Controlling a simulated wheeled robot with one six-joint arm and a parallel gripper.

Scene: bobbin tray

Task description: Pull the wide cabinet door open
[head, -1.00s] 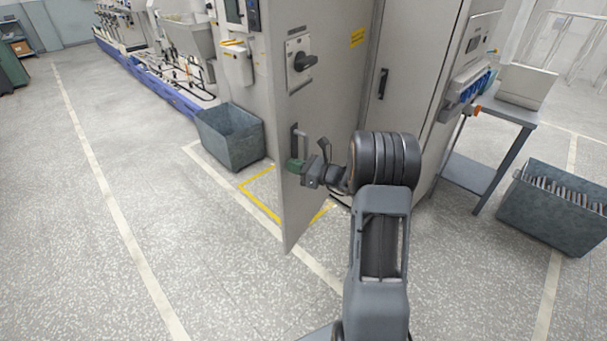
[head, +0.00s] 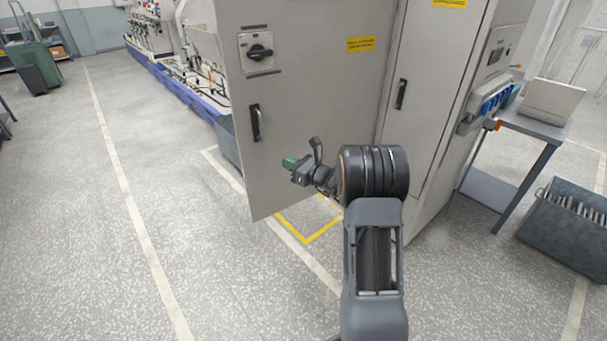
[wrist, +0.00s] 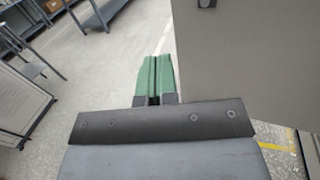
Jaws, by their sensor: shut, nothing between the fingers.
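The wide cabinet door (head: 320,85) is a tall grey panel with a rotary switch (head: 257,51) and a dark upright handle (head: 257,123) near its left edge. It stands swung out from the cabinet, its lower edge above the floor. The cabinet's inside is hidden. My gripper (head: 289,162), with green fingertips, is to the right of and below the handle in the head view, apart from it. In the wrist view its green fingers (wrist: 152,78) are together and empty, left of the door panel (wrist: 250,60); a dark part of the handle shows at the top edge.
A narrower cabinet door (head: 425,90) with its own handle is to the right. A side table (head: 545,125) and a grey bin (head: 560,235) stand farther right. Another bin (head: 228,142) is partly hidden behind the wide door. Open floor lies to the left and in front.

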